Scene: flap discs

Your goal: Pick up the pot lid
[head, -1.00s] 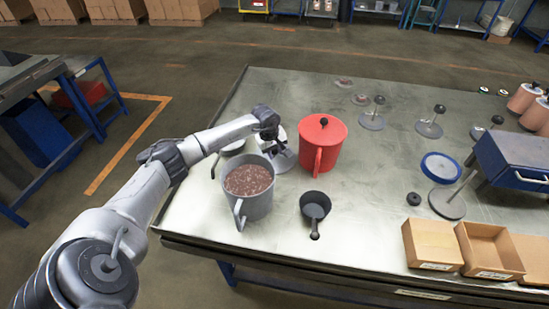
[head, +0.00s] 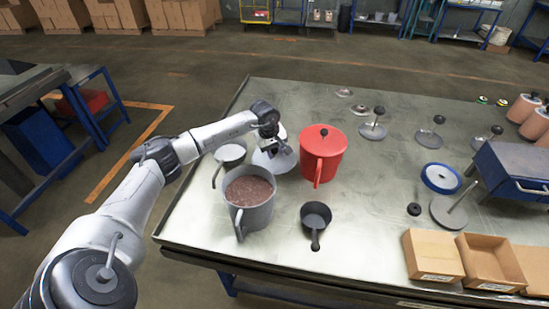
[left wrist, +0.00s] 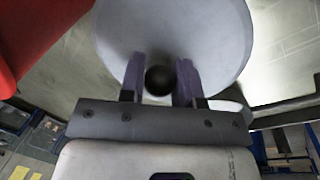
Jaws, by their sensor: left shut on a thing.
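The pot lid (head: 268,162) is a pale grey disc with a dark round knob. In the head view it is partly hidden by my left gripper (head: 272,146), between a small pan and the red pot (head: 322,155). In the left wrist view the lid (left wrist: 205,45) spreads out beyond the fingers. My left gripper (left wrist: 160,82) is shut on the lid's dark knob, one finger on each side. I cannot tell for sure whether the lid is clear of the table. My right gripper is not in view.
A grey pot (head: 262,215) filled with brown grains stands close in front of the lid. Cardboard bins (head: 432,257) line the front edge.

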